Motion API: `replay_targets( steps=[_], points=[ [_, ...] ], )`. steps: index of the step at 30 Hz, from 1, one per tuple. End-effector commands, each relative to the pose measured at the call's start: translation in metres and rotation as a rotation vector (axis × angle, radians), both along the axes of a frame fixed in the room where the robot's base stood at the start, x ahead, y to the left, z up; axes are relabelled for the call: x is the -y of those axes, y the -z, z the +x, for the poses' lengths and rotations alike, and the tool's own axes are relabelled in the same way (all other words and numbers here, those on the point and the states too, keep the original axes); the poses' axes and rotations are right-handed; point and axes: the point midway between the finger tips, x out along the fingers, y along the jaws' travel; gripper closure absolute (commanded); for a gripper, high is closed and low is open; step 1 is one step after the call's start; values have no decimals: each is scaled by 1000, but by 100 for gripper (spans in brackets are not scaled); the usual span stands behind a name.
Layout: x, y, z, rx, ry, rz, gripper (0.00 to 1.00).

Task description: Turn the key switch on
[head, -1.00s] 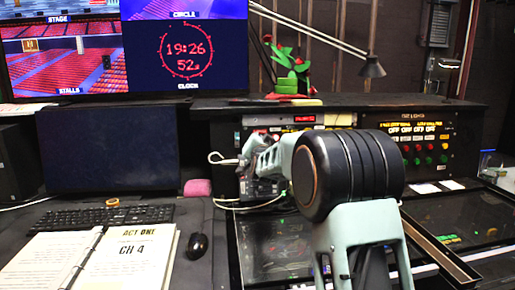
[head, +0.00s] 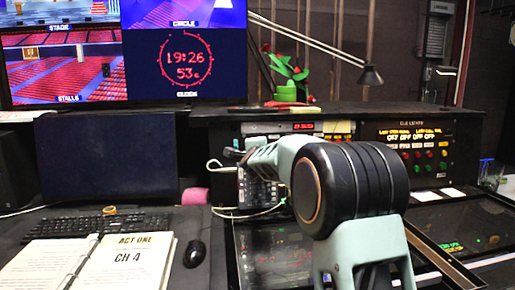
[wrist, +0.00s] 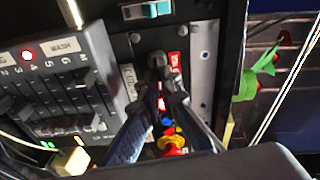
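In the wrist view my gripper (wrist: 162,82) has its two dark fingers drawn together into a narrow V, tips close to each other. A small dark key switch (wrist: 157,60) appears right at the fingertips on a grey metal plate with red labels. The fingertips hide part of it, and I cannot tell whether they touch or clasp it, or which way it is turned. In the head view my arm reaches toward the console's left part; my fingers are hidden behind it there.
A fader panel (wrist: 70,85) lies left of the plate in the wrist view, with a blue-white rocker (wrist: 146,10) above. Red and yellow parts (wrist: 173,138) show between my fingers. In the head view a lamp (head: 371,75), lit button panel (head: 420,155), script binder (head: 125,258) and keyboard (head: 95,219) surround the console.

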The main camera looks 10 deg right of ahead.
Motion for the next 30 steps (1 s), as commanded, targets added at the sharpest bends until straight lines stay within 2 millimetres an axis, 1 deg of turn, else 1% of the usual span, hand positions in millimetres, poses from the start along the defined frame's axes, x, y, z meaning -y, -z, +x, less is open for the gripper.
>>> replay_targets(
  steps=[3,9,25,27,30],
  points=[
    [0,0,0,0,7,57,100],
    [0,0,0,1,17,117,100],
    [0,0,0,1,22,139,100],
    [0,0,0,1,22,139,91],
    [0,0,0,1,22,138,80]
  ],
)
